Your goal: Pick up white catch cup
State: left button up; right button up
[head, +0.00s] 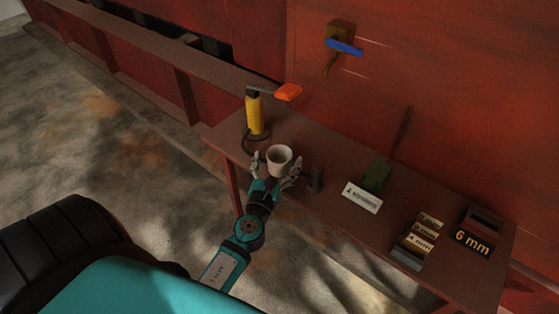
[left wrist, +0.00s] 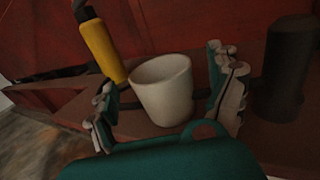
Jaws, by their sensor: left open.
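The white catch cup (head: 279,160) stands upright on the narrow brown bench (head: 330,205), near its front edge. It also shows in the left wrist view (left wrist: 163,90), between the two fingers. My left gripper (head: 277,168) is open around the cup, one finger on each side. In the left wrist view the left gripper (left wrist: 170,100) shows a gap between each finger and the cup. My right gripper is not in view.
A dark cylinder (head: 316,179) stands close on the right. A labelled sign (head: 362,197), label blocks (head: 417,241) and a 6 mm box (head: 474,242) sit farther right. A red wall (head: 450,100) rises behind.

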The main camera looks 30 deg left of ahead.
pick_arm(q)
jog(key=x, duration=0.2)
jog(key=shift+w, duration=0.3)
jog(key=c, duration=1.2)
